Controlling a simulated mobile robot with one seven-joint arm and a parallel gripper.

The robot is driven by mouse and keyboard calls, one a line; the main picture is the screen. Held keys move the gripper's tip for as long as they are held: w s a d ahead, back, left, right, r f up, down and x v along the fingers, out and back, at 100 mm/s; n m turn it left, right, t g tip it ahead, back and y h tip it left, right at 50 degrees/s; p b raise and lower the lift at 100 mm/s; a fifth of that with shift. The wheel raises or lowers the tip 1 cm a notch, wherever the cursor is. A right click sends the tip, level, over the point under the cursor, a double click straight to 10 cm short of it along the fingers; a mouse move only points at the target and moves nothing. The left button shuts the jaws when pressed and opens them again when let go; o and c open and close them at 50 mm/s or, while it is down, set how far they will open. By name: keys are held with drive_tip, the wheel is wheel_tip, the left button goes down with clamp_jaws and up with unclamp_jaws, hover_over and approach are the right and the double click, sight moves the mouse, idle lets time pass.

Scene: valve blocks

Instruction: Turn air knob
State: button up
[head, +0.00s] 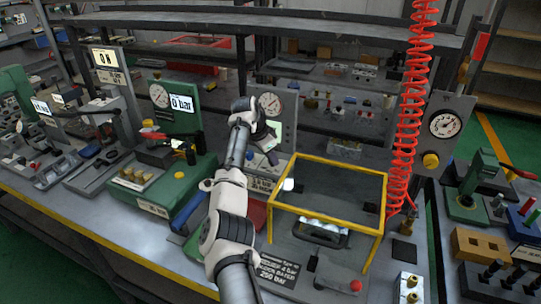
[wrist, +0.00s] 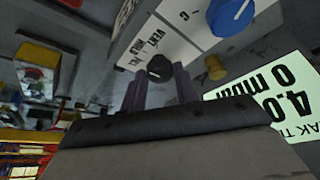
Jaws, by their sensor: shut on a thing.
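The knob has a pale pointer mark and sits beside a white label with upside-down lettering. I cannot read whether it says air. In the head view the knob is hidden behind my gripper.
A blue knob (wrist: 230,17) and a brass knob (wrist: 215,67) are close by, beside a lit display (wrist: 275,102). A yellow-framed guard (head: 328,165) stands right of my arm. A red coiled hose (head: 408,110) hangs farther right. A green unit (head: 165,185) is left.

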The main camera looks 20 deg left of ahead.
idle(0.4)
drive_tip(key=o, duration=1)
drive_tip(key=b+v, duration=0.3)
drive_tip(key=v, duration=1)
drive_tip(key=shift+r+b, duration=0.35)
drive_tip(key=shift+r, duration=0.1)
drive_tip(key=shift+f, duration=0.1)
